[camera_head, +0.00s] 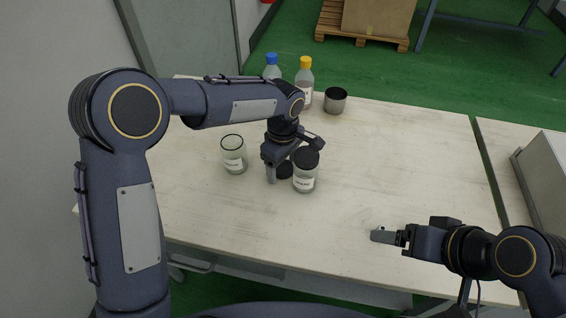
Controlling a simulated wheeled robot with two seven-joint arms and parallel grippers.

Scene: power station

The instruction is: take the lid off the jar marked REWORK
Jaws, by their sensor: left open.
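A clear jar with a black lid (306,158) and a white label stands mid-table; its label (303,183) is too small to read. An open glass jar (234,155) with a white label and a dark rim stands to its left, with no lid on it. A dark round piece (285,171), perhaps a loose lid, shows low beside the lidded jar, partly hidden. My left gripper (294,158) is open just above and behind the lidded jar; I cannot tell whether it touches. My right gripper (383,236) is over the table's front right, apart from the jars, with nothing seen in it.
Bottles with a blue cap (271,59) and a yellow cap (305,64) stand at the back, partly behind my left arm. A metal cup (335,101) stands right of them. A grey box (545,180) is at the far right. The table's right middle (420,160) is clear.

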